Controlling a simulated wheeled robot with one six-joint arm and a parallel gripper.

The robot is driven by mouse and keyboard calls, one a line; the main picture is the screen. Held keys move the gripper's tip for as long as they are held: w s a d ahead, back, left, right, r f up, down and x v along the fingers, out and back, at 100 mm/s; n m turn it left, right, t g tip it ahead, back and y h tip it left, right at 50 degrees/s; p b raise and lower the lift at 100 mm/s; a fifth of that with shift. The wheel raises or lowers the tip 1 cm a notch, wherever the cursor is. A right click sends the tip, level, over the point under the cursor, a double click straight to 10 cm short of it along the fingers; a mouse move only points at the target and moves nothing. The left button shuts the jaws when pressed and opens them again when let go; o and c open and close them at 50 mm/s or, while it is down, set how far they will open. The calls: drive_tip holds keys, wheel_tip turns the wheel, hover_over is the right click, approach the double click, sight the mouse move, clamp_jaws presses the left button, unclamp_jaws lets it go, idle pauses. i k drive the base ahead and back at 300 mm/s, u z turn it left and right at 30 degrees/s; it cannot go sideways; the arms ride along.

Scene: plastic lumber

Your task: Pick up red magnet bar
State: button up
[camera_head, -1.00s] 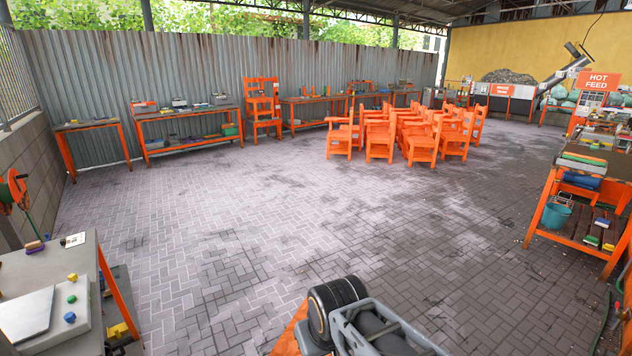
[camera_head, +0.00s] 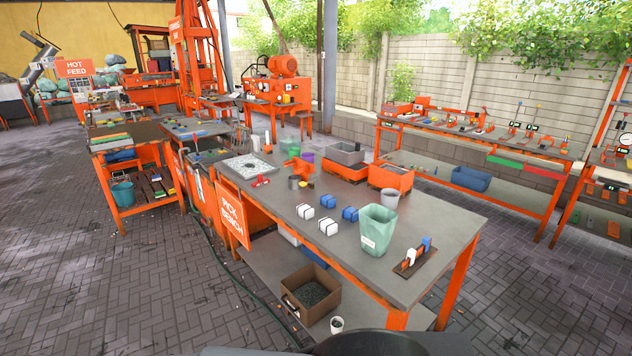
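A small red object (camera_head: 261,181) lies on the grey top of the pick bench (camera_head: 420,275), just in front of a pale speckled square tray (camera_head: 236,168). It may be the red magnet bar, but it is too small to be sure. My gripper is not in view; only a dark part of my own body shows at the bottom edge.
A hose (camera_head: 240,285) lies along the floor at left. Open paving spreads left.

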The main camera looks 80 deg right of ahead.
sight(261, 180)
drive_tip(key=z, duration=1.6)
drive_tip(key=i, duration=3.75)
drive_tip(key=z, duration=2.05)
